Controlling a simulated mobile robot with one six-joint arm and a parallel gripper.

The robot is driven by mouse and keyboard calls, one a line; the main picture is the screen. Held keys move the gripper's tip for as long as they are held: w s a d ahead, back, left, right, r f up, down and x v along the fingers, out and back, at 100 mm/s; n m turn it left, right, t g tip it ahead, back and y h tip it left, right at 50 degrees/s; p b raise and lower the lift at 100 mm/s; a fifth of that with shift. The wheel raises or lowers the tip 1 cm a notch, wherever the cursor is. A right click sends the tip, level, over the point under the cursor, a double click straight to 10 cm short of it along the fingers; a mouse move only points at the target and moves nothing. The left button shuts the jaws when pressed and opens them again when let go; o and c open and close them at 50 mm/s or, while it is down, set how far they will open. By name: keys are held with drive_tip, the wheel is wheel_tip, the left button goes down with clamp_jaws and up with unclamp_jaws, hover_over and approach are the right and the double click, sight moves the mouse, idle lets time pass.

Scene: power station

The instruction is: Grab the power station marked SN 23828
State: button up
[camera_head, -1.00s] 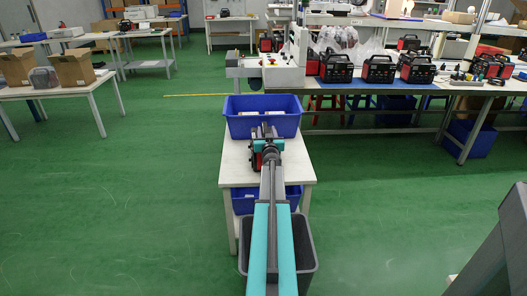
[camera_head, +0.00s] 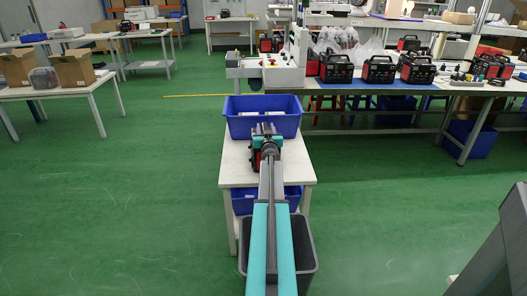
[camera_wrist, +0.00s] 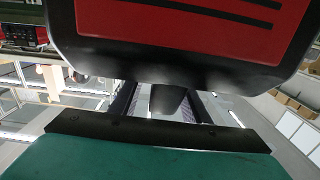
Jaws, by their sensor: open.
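A red and black power station (camera_head: 254,161) is on the small white table, mostly hidden behind my arm in the head view. In the wrist view its red face and black frame (camera_wrist: 190,22) fill the top of the picture, very close. My gripper (camera_wrist: 168,101) is open, with a finger on each side of a dark part below that frame. I cannot tell whether the fingers touch it. My gripper (camera_head: 265,130) also shows over the table in the head view. No SN 23828 marking is readable.
A blue bin (camera_head: 263,124) stands at the table's (camera_head: 298,165) far end, just beyond my gripper. Another blue bin (camera_head: 244,201) is under the table, and a grey bin (camera_head: 306,262) is in front. Several similar power stations (camera_head: 378,70) stand on the right bench. Green floor is clear at left.

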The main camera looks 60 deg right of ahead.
clamp_jaws()
drive_tip(key=shift+s, duration=0.1)
idle(1.2)
drive_tip(key=shift+r, duration=0.25)
